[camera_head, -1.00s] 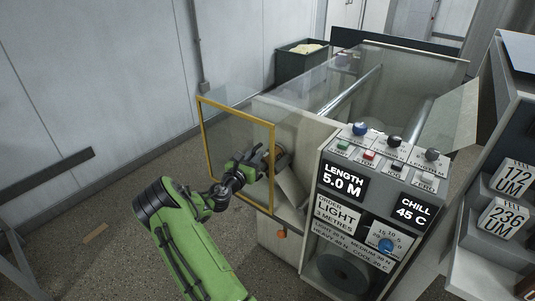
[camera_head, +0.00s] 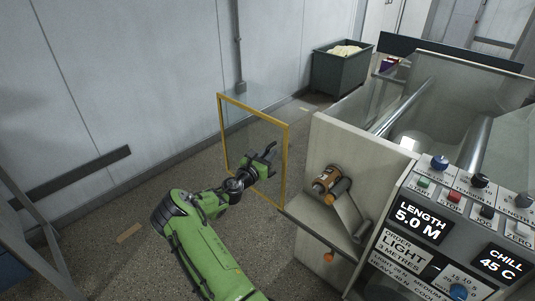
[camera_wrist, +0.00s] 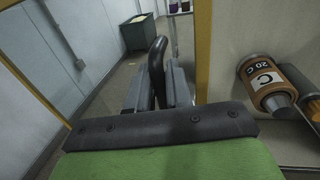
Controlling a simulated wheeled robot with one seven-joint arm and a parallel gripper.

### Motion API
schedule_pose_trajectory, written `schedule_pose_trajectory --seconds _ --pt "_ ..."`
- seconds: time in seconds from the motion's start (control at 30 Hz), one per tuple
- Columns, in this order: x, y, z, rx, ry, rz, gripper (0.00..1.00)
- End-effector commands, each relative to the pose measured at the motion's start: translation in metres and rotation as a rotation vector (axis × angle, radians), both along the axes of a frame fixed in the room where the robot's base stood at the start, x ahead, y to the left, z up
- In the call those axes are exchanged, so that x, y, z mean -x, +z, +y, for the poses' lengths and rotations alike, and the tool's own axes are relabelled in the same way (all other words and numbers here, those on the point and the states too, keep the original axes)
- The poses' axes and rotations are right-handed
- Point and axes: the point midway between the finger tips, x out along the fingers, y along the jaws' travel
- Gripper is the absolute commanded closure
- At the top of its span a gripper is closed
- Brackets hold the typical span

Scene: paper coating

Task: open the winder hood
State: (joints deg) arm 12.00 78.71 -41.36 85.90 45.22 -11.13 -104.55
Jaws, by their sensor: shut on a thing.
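The winder hood is a clear panel in a yellow frame (camera_head: 253,110). It stands swung out, to the left of the winder's pale side wall (camera_head: 335,140). Its yellow edge (camera_wrist: 203,50) also shows in the wrist view. My gripper (camera_head: 268,155) is at the hood, near its middle height. In the wrist view my gripper (camera_wrist: 162,80) is shut on a dark curved handle (camera_wrist: 157,50). The winder's orange-brown roll (camera_head: 327,180) is uncovered on the wall, with a gap between it and the hood.
The control panel (camera_head: 455,215) with knobs and buttons stands at the right. A grey bin (camera_head: 340,72) with pale contents is at the back. The floor (camera_head: 130,190) left of the hood is mostly clear, with a small brown piece (camera_head: 128,233) on it.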

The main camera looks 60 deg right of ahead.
Motion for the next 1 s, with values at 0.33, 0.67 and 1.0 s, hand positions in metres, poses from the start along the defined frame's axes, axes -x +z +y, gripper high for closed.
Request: schedule_pose_trajectory --seconds 0.33,0.67,1.0 --pt "0.0 -0.001 0.0 -0.003 0.0 -0.001 0.73" --pt "0.0 -0.001 0.002 -0.002 0.0 -0.001 0.66" --pt "0.001 0.001 0.078 -0.004 0.004 0.003 0.66"
